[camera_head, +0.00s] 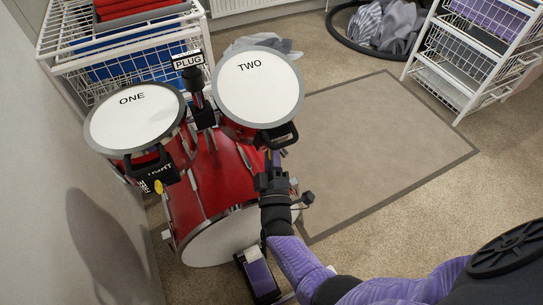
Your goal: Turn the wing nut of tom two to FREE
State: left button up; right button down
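Tom two (258,85) is a red drum with a white head marked TWO, mounted over the red bass drum (215,175). A black bracket (279,136) sticks out from its near side. My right gripper (272,160) is just below this bracket, pointing away from me. Its fingertips are small and partly merged with the dark parts there, so I cannot tell whether they are open or touch anything. The wing nut of tom two is not clearly visible; my gripper may hide it. My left gripper is not in view.
Tom one (132,118) stands to the left, with a black label plate (158,175) and a yellow piece below it. A PLUG sign (187,60) stands between the toms. A white wire rack (60,45) is behind. The mat (385,150) on the right is clear.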

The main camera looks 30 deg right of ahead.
jog(key=shift+d, duration=0.15)
jog(key=shift+r, duration=0.1)
dwell(0.9)
jog(key=c, duration=0.6)
grip_release()
jog(key=shift+d, duration=0.1)
jog(key=shift+c, duration=0.2)
